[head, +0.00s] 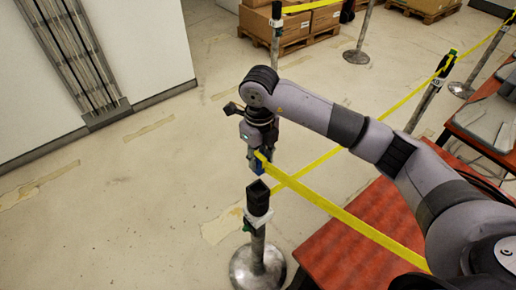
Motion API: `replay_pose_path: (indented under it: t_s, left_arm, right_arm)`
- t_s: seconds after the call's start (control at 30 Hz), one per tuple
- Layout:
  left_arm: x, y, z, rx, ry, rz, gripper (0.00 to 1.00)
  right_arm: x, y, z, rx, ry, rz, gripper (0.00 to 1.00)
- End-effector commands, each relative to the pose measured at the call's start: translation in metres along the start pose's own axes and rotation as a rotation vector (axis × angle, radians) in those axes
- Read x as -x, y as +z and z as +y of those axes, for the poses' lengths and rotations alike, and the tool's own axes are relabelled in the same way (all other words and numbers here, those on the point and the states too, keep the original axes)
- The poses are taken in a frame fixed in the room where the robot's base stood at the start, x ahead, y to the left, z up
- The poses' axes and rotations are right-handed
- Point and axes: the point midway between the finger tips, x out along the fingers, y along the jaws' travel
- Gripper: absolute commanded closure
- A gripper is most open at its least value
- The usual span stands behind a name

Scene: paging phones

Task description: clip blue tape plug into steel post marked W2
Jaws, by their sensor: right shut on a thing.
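My right gripper (255,158) points down and is shut on the blue tape plug (259,168). The plug is mostly hidden between the fingers, and a yellow tape (345,218) runs from it down to the right, past my arm. Just below the plug stands a steel post (257,238) with a black square head (258,198) and a round base. A small gap shows between plug and head. A pale label sits under the head, but I cannot read it. My left gripper is out of view.
Another yellow tape (391,108) runs from a post (428,104) at the right toward the near post. A red-brown table (350,254) stands close on the right. Pallets with boxes (290,30) and more posts stand at the back. The floor at left is clear.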

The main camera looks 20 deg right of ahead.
Motion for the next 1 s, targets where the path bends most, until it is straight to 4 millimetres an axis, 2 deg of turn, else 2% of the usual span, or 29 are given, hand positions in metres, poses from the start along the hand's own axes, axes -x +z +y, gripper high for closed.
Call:
replay_pose_path:
  t_s: [0.1, 0.23, 0.63, 1.0]
  left_arm:
    - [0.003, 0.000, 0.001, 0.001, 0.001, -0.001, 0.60]
    - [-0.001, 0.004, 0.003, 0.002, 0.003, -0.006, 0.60]
    - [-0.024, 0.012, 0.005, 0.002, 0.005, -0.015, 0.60]
    - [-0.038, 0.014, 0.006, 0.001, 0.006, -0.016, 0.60]
  right_arm:
    - [0.007, 0.005, 0.000, -0.076, 0.003, -0.001, 1.00]
    - [0.003, 0.005, 0.000, -0.098, 0.003, 0.000, 1.00]
    - [-0.039, 0.005, 0.001, -0.096, 0.003, 0.001, 1.00]
    - [-0.059, 0.005, 0.000, -0.095, 0.002, -0.001, 1.00]
